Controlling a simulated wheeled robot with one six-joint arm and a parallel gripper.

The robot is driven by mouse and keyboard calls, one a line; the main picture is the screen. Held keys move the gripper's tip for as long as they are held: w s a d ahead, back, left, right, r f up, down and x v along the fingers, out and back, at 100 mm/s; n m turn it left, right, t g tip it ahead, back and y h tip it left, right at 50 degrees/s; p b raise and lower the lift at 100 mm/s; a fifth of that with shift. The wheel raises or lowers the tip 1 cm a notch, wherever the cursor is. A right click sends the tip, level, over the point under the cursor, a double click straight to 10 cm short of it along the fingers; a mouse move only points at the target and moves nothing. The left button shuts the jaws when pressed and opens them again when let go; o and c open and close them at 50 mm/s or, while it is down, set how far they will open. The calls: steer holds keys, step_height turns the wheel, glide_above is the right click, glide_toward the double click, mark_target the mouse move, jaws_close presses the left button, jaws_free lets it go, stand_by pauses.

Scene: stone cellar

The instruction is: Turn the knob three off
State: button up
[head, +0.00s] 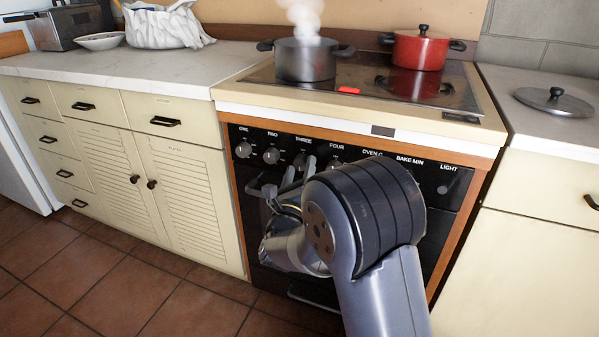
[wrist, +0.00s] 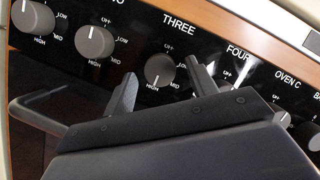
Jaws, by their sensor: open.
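Knob three (wrist: 160,71) is a round grey knob under the label THREE on the black stove panel. Its white pointer line is at the bottom, pointing to HIGH; OFF is marked above it. In the head view knob three (head: 300,160) shows just above my gripper (head: 288,178). In the wrist view my gripper (wrist: 161,75) is open, one fingertip on each side of knob three, with gaps visible. I cannot tell how far the tips are from the panel.
Knob two (wrist: 95,42) is to the left, its pointer up at OFF. Knob four (head: 336,164) is to the right. On the hob stand a steaming grey pot (head: 305,61) and a red pot (head: 420,50). A lid (head: 553,102) lies on the right counter.

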steer(key=c, duration=1)
steer(key=shift+o, duration=0.2)
